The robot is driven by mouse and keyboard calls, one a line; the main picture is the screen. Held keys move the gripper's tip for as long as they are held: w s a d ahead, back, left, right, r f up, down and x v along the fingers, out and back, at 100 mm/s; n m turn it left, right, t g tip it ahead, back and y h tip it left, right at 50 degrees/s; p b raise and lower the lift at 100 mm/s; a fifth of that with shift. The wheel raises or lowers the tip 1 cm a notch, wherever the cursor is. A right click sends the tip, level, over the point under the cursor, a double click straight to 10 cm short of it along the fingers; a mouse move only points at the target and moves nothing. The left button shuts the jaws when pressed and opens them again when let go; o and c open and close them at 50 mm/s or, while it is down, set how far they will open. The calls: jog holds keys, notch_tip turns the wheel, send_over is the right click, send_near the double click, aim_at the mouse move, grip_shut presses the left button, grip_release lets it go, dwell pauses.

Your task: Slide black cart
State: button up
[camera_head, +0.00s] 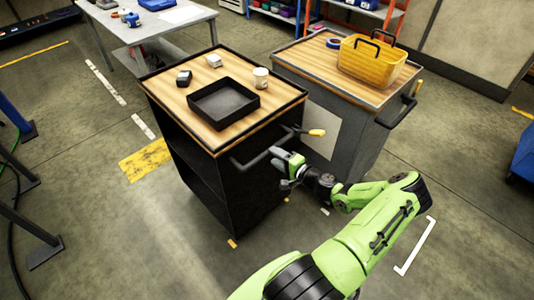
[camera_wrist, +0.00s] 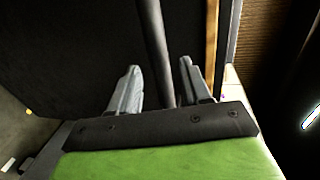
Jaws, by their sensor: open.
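The black cart (camera_head: 222,185) stands in the middle of the head view, with a wooden top and a black bar handle (camera_head: 262,154) on its near right side. My gripper (camera_head: 284,160) is at the handle. In the wrist view the handle (camera_wrist: 155,50) runs between the two grey fingers of my gripper (camera_wrist: 157,88), with gaps visible on both sides. The fingers are apart and not closed on it. The cart's dark side panel (camera_wrist: 70,60) fills much of the wrist view behind the fingers.
A black tray (camera_head: 223,102), a cup (camera_head: 261,78) and small boxes sit on the cart top. A grey cart (camera_head: 352,140) with a yellow basket (camera_head: 372,62) stands close on the right. A grey table (camera_head: 150,30) stands at the back left. Floor at front left is open.

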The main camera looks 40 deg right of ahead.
jog(key=w, duration=0.2)
jog(key=w+f, duration=0.1)
jog(key=w, duration=0.2)
jog(key=shift+c, duration=0.5)
grip_shut()
jog(key=shift+s, duration=0.1)
